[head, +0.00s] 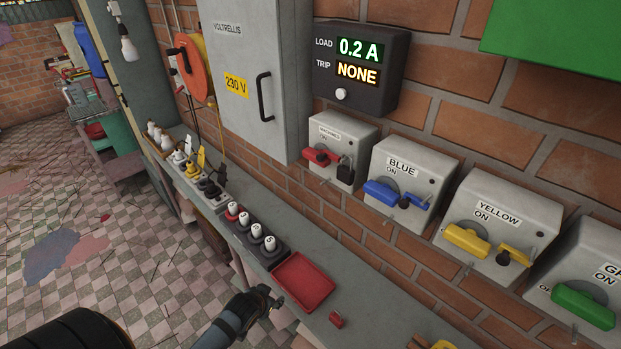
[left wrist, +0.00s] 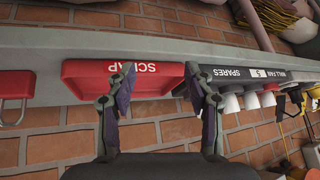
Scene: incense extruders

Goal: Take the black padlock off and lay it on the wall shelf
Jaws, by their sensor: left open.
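The black padlock (head: 344,174) hangs at the right side of the first grey switch box (head: 341,133), beside its red handle (head: 318,157). The wall shelf (head: 372,312) is the long grey ledge along the brick wall below the boxes; it also shows in the left wrist view (left wrist: 40,75). My left gripper (head: 268,298) is at the shelf's front edge near the red tray, below and left of the padlock and well apart from it. In the left wrist view its two fingers (left wrist: 160,85) are spread with nothing between them. My right gripper is not in view.
A small red object (head: 336,320) lies right of the tray. A grey cabinet (head: 255,110) stands left of the padlock. More switch boxes (head: 417,170) line the right.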

